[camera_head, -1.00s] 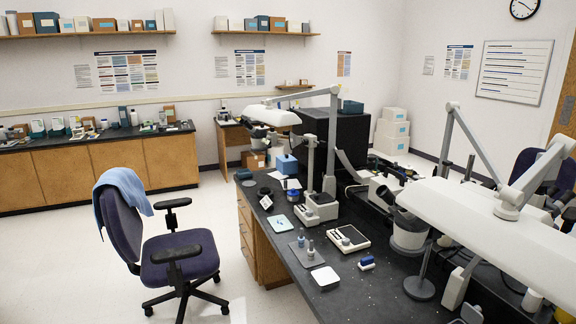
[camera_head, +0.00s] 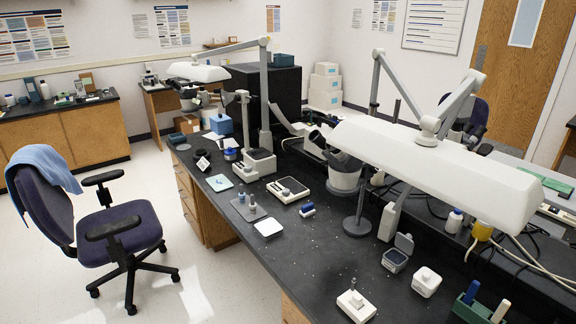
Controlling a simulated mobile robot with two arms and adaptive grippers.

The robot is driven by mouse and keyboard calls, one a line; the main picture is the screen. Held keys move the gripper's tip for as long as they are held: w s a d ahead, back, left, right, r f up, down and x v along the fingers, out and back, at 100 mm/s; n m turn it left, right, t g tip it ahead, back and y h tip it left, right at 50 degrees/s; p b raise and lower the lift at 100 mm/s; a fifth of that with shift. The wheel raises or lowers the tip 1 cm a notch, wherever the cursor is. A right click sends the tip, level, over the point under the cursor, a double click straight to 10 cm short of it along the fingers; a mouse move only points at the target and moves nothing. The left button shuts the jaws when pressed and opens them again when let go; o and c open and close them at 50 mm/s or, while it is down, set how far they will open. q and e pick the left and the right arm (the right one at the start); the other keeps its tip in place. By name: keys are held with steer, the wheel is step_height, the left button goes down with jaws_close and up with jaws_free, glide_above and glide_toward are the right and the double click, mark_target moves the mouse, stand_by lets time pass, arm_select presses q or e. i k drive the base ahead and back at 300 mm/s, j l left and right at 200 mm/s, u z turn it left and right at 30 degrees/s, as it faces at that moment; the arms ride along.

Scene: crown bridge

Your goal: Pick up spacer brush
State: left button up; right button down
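I cannot tell for certain which item is the spacer brush. A small blue-and-white item (camera_head: 307,209) lies on the dark bench top (camera_head: 330,240), right of a white tray with a dark centre (camera_head: 288,190). Two small upright pieces, one blue-topped (camera_head: 241,195), stand on a grey plate (camera_head: 247,210) to the left. A green holder (camera_head: 471,309) at the lower right has a blue handle (camera_head: 472,292) and a tan handle (camera_head: 500,311) sticking up. These are too small to identify surely. Neither of my grippers is in view.
A long white lamp (camera_head: 430,165) on a jointed arm overhangs the bench's right side and hides part of it. A blue office chair (camera_head: 110,230) stands left of the bench. Open floor (camera_head: 200,285) lies between them. A white block with a knob (camera_head: 356,304) sits near the front edge.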

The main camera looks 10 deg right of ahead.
mark_target(472, 292)
steer(key=z, duration=1.75)
